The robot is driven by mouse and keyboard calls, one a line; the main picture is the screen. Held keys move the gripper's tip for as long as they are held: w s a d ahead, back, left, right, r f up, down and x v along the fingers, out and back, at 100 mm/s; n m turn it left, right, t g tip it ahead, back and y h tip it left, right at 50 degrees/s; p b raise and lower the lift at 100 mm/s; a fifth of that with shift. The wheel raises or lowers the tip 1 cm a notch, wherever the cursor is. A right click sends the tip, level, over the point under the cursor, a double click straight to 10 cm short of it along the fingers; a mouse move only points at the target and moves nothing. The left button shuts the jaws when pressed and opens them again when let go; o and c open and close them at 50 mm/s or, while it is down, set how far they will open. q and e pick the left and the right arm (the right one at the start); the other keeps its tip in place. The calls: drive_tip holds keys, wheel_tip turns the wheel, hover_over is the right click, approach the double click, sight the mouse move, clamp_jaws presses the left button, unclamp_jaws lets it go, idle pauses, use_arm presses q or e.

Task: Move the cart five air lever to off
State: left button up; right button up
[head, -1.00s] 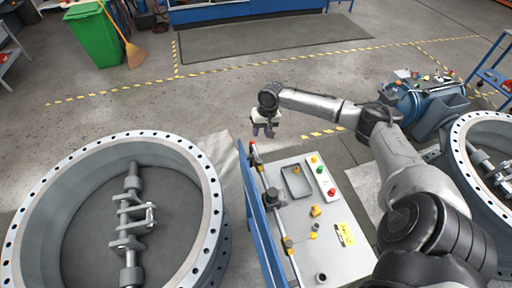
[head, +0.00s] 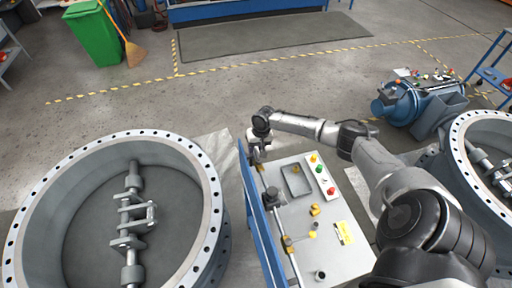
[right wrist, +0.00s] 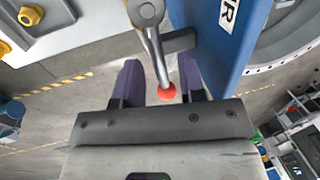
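The cart (head: 345,262) has a grey top and a blue side panel (head: 258,215). In the right wrist view the air lever (right wrist: 153,45) is a metal bar with a red ball knob (right wrist: 167,93), beside the blue panel (right wrist: 213,50) with part of a white label. My right gripper (head: 257,157) is at the cart's far left corner and hides the lever in the head view. In the right wrist view its two purple fingers (right wrist: 163,88) are apart, with the knob between them and a gap on each side. My left gripper is out of view.
The cart top bears a tray (head: 296,180), a button strip (head: 321,175) and yellow fittings (head: 315,210). A large valve ring (head: 212,205) stands left of the cart, another (head: 460,150) at right. A blue motor unit (head: 400,103) stands behind.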

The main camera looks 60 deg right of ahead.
clamp_jaws()
